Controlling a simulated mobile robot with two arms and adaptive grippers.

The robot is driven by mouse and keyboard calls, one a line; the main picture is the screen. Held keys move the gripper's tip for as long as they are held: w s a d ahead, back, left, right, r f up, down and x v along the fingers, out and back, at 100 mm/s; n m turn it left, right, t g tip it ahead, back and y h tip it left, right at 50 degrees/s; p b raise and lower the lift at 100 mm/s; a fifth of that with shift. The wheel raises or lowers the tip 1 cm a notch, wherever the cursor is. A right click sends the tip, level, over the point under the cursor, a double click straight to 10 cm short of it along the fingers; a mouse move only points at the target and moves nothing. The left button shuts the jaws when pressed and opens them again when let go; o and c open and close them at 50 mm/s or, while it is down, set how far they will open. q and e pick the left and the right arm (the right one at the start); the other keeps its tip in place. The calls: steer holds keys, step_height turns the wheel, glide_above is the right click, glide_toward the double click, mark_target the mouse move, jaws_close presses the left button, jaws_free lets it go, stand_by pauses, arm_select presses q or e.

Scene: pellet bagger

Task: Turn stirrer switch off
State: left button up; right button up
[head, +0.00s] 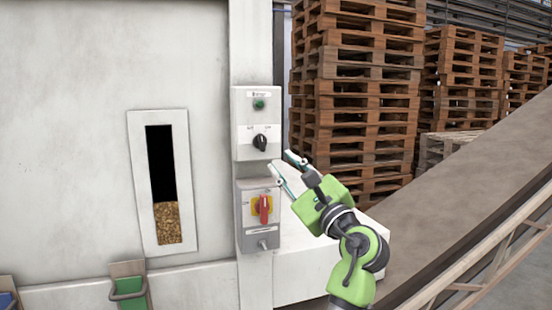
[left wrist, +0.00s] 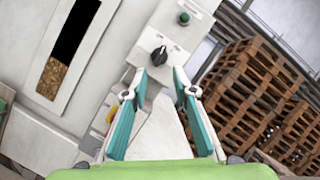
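The stirrer switch is a black rotary knob (head: 260,142) on the upper light-grey control box (head: 240,125), below a green button (head: 259,104). Its pointer looks near upright; the small position labels cannot be read. My left gripper (head: 281,162) is open and empty, just right of and below the knob, apart from it. In the left wrist view the knob (left wrist: 158,56) shows beyond and between the open fingertips (left wrist: 160,80). My right gripper is in neither view.
A red rotary handle (head: 264,208) on a yellow plate sits on the lower grey box (head: 243,215), close under my gripper. A window with pellets (head: 167,222) is at left. Stacked pallets (head: 355,100) and a sloped conveyor (head: 470,190) stand at right.

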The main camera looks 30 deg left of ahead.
mark_target(262, 142)
arm_select(q)
steer(key=w+a+r+n+t, duration=0.1)
steer(key=a+n, duration=0.1)
steer(key=n, duration=0.7)
steer(key=w+a+r+n+t+p, duration=0.1)
steer(key=w+a+n, duration=0.1)
steer(key=n, duration=0.7)
steer(key=w+a+r+n+h, duration=0.1)
steer(key=a+n, duration=0.3)
steer(key=n, duration=0.6)
steer(key=shift+w+a+r+t, duration=0.15)
steer(key=shift+w+a+t, duration=0.1)
steer(key=shift+t, duration=0.15)
steer(key=shift+w+a+p, duration=0.3)
steer(key=shift+p, duration=0.1)
